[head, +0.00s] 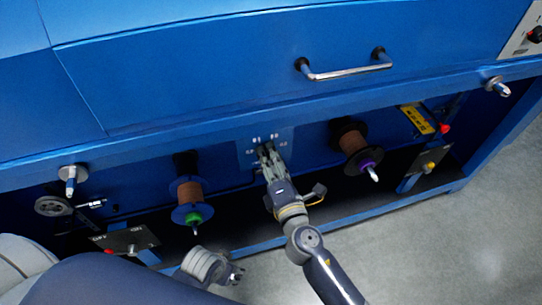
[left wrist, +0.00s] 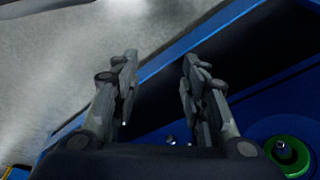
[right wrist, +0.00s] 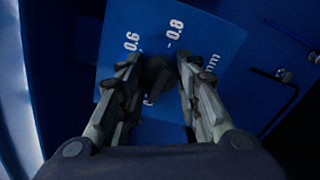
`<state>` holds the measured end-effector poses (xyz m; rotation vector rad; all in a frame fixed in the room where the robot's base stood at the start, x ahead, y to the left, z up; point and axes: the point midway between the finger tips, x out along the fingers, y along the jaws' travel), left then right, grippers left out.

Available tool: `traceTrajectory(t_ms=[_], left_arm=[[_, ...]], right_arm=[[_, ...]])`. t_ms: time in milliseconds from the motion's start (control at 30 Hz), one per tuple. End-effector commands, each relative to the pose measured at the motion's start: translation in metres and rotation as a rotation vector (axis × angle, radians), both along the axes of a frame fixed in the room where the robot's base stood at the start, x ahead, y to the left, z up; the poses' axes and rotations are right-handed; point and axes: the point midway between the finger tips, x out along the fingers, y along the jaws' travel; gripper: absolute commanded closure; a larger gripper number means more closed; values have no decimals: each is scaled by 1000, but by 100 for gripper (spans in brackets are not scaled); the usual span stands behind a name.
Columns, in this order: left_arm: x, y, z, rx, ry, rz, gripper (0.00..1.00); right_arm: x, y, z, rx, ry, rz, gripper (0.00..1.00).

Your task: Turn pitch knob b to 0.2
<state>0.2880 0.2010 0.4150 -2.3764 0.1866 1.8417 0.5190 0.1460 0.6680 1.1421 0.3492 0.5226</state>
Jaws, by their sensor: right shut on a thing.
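A blue panel with white scale marks (right wrist: 205,40) sits in the middle of the machine front; it also shows in the head view (head: 245,153). In the right wrist view the numbers 0.6 and 0.8 are legible on it. My right gripper (head: 267,152) reaches the panel and is shut on a dark knob (right wrist: 157,72), which is mostly hidden between the fingers. The knob's letter and pointer cannot be read. My left gripper (head: 238,275) is low, apart from the panel. In the left wrist view its fingers (left wrist: 157,85) are apart with nothing between them.
A spool with a green hub (head: 192,218) stands left of the panel, and one with a purple hub (head: 366,163) stands right. The green hub shows near my left gripper (left wrist: 288,157). A metal handle (head: 345,73) is above. A lower blue rail and grey floor are in front.

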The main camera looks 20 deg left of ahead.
Motion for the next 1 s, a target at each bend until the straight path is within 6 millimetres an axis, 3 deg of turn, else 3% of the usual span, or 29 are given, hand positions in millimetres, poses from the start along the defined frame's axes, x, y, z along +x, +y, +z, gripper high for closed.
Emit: traceTrajectory(t_ms=[300, 867, 900, 967, 1000], left_arm=[[-2, 0, -11, 1, 7, -1, 60], [-1, 0, -13, 1, 6, -2, 60], [-1, 0, -13, 1, 6, -2, 60], [-1, 0, -13, 1, 6, -2, 60], [-1, 0, -13, 1, 6, -2, 60]], right_arm=[[0, 1, 1, -102, -70, 0, 93], [0, 1, 1, -123, -85, 2, 93], [0, 1, 1, -123, -85, 2, 60], [0, 1, 1, -122, -83, 1, 48], [0, 1, 1, -122, -83, 1, 48]])
